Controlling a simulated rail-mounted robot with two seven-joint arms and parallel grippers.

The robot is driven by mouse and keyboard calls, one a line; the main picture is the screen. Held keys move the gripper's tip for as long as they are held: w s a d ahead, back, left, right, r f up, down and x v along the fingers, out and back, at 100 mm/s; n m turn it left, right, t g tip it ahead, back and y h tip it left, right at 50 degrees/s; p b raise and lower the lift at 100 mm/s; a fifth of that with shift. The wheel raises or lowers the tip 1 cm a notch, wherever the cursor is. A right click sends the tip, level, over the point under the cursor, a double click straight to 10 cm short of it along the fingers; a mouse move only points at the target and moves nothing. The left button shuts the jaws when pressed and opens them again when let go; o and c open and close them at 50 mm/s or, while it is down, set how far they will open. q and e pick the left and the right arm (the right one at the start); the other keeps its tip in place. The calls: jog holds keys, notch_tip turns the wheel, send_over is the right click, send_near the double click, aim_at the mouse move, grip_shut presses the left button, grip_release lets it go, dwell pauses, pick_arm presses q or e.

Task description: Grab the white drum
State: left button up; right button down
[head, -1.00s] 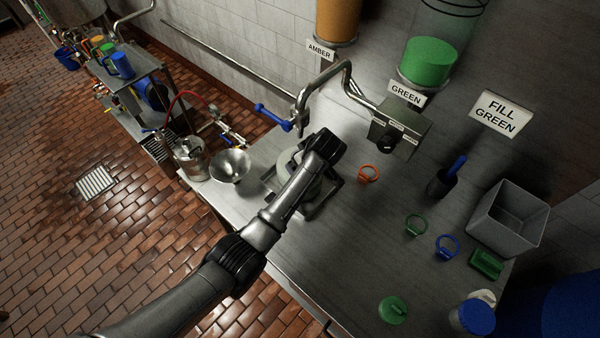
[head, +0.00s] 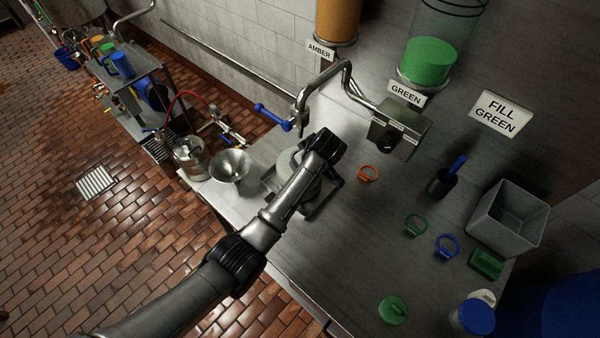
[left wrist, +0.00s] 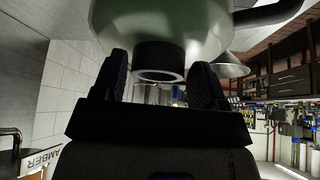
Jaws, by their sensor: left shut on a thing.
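The white drum (head: 286,161) is a pale, faintly green-tinted vessel on the steel counter under the faucet, mostly hidden by my left arm in the head view. In the left wrist view the drum (left wrist: 185,20) fills the top, with a short dark neck below its body. My left gripper (left wrist: 159,72) has one finger on each side of this neck and is shut on it. My right gripper is not in view.
A faucet with a blue lever (head: 273,117) stands just behind the drum. A steel funnel (head: 231,167) is to the left. An orange ring (head: 368,174) and a control box (head: 400,134) are to the right.

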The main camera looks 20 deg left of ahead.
pick_arm(q)
grip_shut()
jog(key=shift+r, duration=0.25)
jog(key=shift+d, duration=0.1)
